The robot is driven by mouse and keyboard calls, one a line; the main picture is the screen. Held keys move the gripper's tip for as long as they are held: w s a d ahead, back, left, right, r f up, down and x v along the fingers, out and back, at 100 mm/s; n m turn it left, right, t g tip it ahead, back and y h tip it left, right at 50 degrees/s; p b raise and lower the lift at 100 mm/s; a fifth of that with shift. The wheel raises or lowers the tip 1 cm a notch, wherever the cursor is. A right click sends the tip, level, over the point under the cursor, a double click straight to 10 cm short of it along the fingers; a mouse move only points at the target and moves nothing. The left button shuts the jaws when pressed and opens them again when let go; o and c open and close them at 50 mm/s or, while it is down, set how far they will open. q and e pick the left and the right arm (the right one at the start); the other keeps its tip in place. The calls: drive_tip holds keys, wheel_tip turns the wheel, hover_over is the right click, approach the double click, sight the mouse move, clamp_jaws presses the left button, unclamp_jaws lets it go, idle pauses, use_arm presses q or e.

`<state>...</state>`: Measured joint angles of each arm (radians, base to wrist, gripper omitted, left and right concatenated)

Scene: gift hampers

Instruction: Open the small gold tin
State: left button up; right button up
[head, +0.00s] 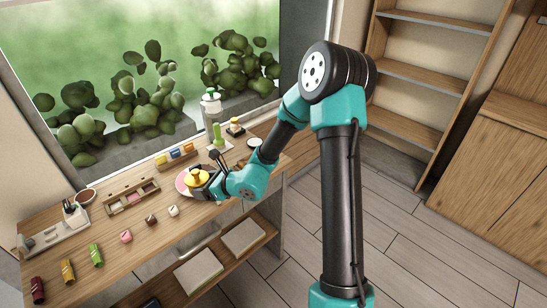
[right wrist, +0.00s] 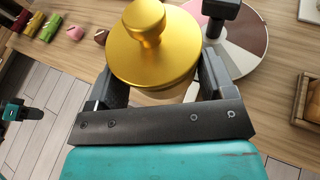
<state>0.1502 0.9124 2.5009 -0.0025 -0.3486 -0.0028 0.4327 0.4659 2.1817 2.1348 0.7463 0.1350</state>
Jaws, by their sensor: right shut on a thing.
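The small gold tin (right wrist: 150,55) has a round gold lid with a knob on top; in the head view it shows as a small gold shape (head: 198,175). My right gripper (head: 203,182) is shut on it, with one finger on each side in the right wrist view (right wrist: 165,85). The lid sits level on top, and a paler body shows just below its rim. The lid hides the fingertips, so the exact contact is unclear. In the right wrist view, a dark and teal part at the left edge (right wrist: 18,113) looks like my left gripper, too small to read.
A round plate with pink, white and brown sectors (right wrist: 253,50) lies by the tin, with a dark upright piece (right wrist: 222,8) over it. A wooden rack (head: 131,196), a white organiser (head: 50,235), a green bottle (head: 217,130) and several small colored pieces share the wooden table.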

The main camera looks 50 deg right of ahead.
drive_tip(key=s+d+f+m+h, duration=0.1)
drive_tip(key=s+d, duration=0.3)
drive_tip(key=d, duration=0.7)
drive_tip(key=s+d+f+m+h, duration=0.1)
drive_tip(key=s+d, duration=0.4)
drive_tip(key=d, duration=0.7)
drive_tip(key=shift+s+f+m+t+h, duration=0.2)
drive_tip(key=shift+f+m+t+h, duration=0.15)
drive_tip(key=shift+m+h, duration=0.65)
drive_tip(key=shift+w+d, duration=0.1)
drive_tip(key=w+d, duration=0.3)
drive_tip(key=d, duration=0.1)
drive_tip(key=w+d+f, duration=0.1)
drive_tip(key=w+d, duration=0.6)
drive_tip(key=d, duration=0.1)
drive_tip(key=shift+w+f, duration=0.2)
drive_tip(key=shift+w, duration=0.05)
drive_tip(key=shift+a, duration=0.1)
drive_tip(key=shift+f, duration=1.75)
drive_tip(key=shift+f, duration=0.15)
